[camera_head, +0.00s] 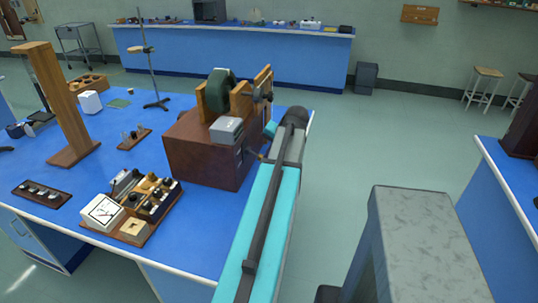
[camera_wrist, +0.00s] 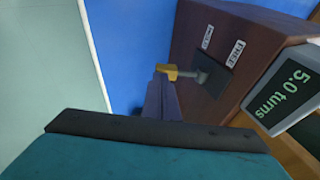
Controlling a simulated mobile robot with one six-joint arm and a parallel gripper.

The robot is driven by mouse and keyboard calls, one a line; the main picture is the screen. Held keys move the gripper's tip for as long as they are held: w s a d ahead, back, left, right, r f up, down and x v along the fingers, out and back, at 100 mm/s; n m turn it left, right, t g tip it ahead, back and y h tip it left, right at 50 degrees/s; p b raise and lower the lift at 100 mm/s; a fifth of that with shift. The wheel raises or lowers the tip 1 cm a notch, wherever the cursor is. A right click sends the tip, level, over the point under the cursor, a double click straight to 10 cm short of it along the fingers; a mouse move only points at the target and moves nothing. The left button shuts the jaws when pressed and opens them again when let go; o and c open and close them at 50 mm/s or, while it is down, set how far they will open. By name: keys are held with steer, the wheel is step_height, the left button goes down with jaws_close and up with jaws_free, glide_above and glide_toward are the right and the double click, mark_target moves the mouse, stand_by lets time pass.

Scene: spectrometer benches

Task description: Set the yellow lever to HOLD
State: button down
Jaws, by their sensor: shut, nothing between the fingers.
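The yellow lever (camera_wrist: 168,72) has a yellow knob on a grey shaft. It sticks out from a dark plate (camera_wrist: 205,85) on the side of a brown wooden box (camera_wrist: 260,32). In the head view the box (camera_head: 195,150) stands on the blue bench, with the lever (camera_head: 254,154) small beside my arm, which hides the fingers.
A grey display (camera_wrist: 288,90) on the box reads 5.0 turns; it also shows in the head view (camera_head: 227,130). A wooden-framed wheel (camera_head: 217,90) stands on top. A tray of instruments (camera_head: 133,230) and a wooden post (camera_head: 62,110) are to the left. Open floor (camera_head: 350,150) lies to the right.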

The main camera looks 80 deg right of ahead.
steer(key=shift+r, duration=0.15)
stand_by(0.3)
steer(key=shift+r+p, duration=0.55)
steer(key=shift+r, duration=0.05)
steer(key=shift+r, duration=0.15)
steer(key=s+v, duration=0.2)
steer(key=v, duration=1.1)
steer(key=shift+d, duration=0.3)
stand_by(0.6)
